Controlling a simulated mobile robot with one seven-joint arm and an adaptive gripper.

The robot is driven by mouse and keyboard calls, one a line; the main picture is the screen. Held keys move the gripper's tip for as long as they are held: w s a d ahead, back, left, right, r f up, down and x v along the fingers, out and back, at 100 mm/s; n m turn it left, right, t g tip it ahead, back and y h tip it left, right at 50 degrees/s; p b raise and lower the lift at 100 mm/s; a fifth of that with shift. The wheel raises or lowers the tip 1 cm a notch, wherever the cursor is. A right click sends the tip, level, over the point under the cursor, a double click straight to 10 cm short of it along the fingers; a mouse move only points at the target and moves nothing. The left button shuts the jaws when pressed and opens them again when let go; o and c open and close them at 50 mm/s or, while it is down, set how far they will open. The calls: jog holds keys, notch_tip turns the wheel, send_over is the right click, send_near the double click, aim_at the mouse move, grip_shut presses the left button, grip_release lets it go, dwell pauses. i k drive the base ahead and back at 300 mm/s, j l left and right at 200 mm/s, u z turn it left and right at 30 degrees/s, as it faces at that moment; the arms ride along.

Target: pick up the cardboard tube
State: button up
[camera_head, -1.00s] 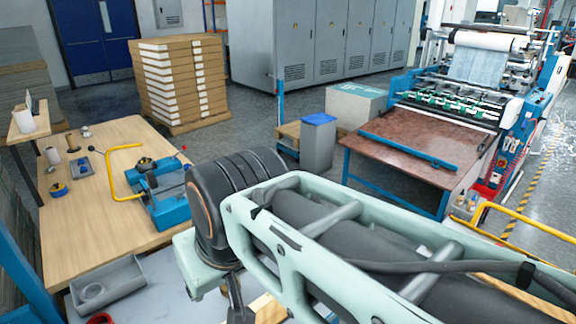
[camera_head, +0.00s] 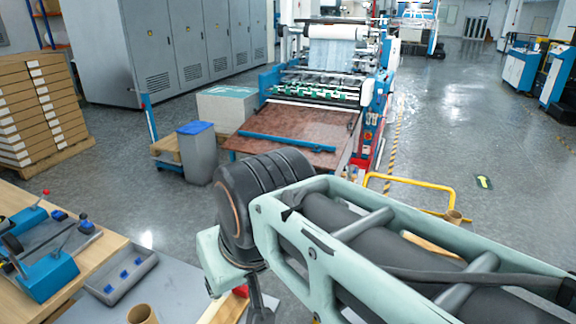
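A brown cardboard tube (camera_head: 142,314) stands at the bottom left, with its open round end up and its lower part cut off by the picture edge. Another brown tube-like end (camera_head: 453,216) shows behind my arm at the right, beside a yellow rail; most of it is hidden. My arm crosses the lower middle and right. A dark part of what appears to be my gripper (camera_head: 257,292) shows below the wrist, to the right of the near tube. Its fingertips are hidden, so I cannot see whether it is open or holds anything.
A grey tray (camera_head: 108,290) with blue pieces lies on a grey surface at the lower left, beside the wooden table (camera_head: 90,262) with blue tools. A grey bin (camera_head: 197,155) and the laminating machine (camera_head: 320,95) stand beyond. Open floor (camera_head: 470,140) lies at the right.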

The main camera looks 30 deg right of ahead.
aim_at(452, 222)
jog(key=z, duration=2.3)
jog(key=i+l, duration=0.1)
jog(key=l, duration=0.25)
jog(key=i+l+u, duration=0.1)
jog(key=l, duration=0.3)
jog(key=i+l, duration=0.1)
jog(key=l, duration=0.3)
jog(key=i+l+u, duration=0.1)
jog(key=l, duration=0.25)
jog(key=i+l+u, duration=0.1)
jog(key=i+l, duration=0.15)
jog(key=l, duration=0.15)
jog(key=i+l+u, duration=0.1)
jog(key=i+l, duration=0.15)
jog(key=i+l+u, duration=0.1)
jog(key=l, duration=0.35)
jog(key=i+l, duration=0.2)
jog(key=i, duration=0.2)
jog(key=i+l+u, duration=0.1)
jog(key=i, duration=0.3)
